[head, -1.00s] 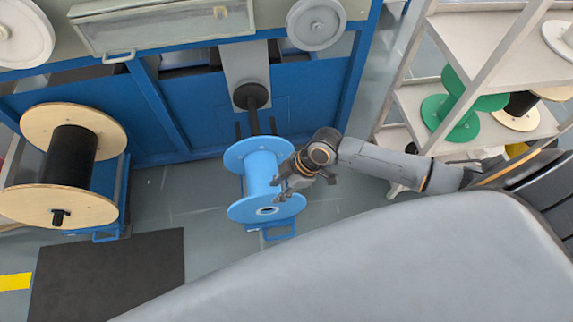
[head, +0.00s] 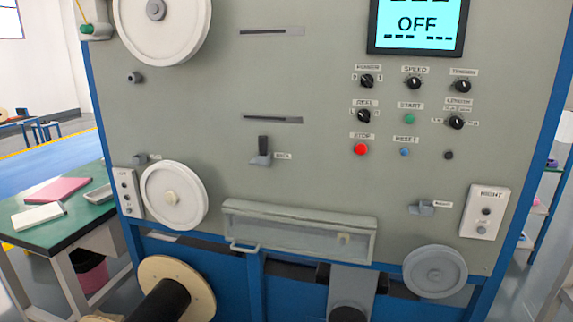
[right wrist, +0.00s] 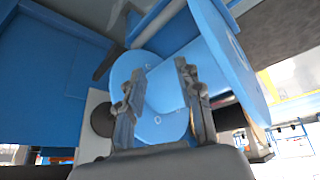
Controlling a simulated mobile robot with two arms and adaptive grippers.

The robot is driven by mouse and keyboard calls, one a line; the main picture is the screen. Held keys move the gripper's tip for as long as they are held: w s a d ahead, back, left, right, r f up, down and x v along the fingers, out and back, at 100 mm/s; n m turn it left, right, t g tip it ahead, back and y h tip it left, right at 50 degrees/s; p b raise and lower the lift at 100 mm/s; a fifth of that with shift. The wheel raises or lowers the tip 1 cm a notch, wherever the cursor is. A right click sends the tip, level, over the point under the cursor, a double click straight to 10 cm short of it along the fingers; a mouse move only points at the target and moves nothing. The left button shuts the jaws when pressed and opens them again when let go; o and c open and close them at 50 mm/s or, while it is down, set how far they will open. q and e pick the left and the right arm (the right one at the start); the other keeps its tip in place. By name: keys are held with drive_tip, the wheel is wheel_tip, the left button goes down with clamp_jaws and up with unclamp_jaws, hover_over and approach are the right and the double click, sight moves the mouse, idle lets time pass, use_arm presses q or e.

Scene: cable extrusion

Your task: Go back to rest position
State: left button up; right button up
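In the right wrist view my right gripper (right wrist: 158,72) has its two fingers spread apart with nothing between the tips. The blue spool (right wrist: 160,122) shows behind and between the fingers, with one round flange facing the camera. Whether a finger touches it I cannot tell. In the head view neither gripper shows, and the blue spool is out of the picture. That view faces the machine's grey control panel (head: 320,165), whose screen (head: 417,28) reads OFF.
A wooden-flanged spool with a black core (head: 182,285) stands at the lower left of the machine. A green-topped table (head: 65,225) is at the left. White wheels (head: 173,196) and a clear-fronted box (head: 300,232) stick out from the panel.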

drive_tip(key=s+d+f+m+h, duration=0.25)
drive_tip(key=s+f, duration=0.35)
drive_tip(key=f, duration=0.3)
drive_tip(key=s+a+f+m+g+p, duration=0.1)
drive_tip(key=s+f, duration=0.3)
drive_tip(key=s, duration=0.5)
drive_tip(key=s+a+f+m+g, duration=0.1)
drive_tip(key=s+f, duration=0.3)
drive_tip(key=s, duration=0.6)
drive_tip(key=s+a+f+m+g+p, duration=0.1)
drive_tip(key=s+f, duration=0.3)
drive_tip(key=s, duration=0.5)
drive_tip(key=shift+s+f+m+p, duration=0.15)
drive_tip(key=shift+s+m+p, duration=0.1)
drive_tip(key=shift+m+p, duration=0.1)
drive_tip(key=shift+h, duration=0.25)
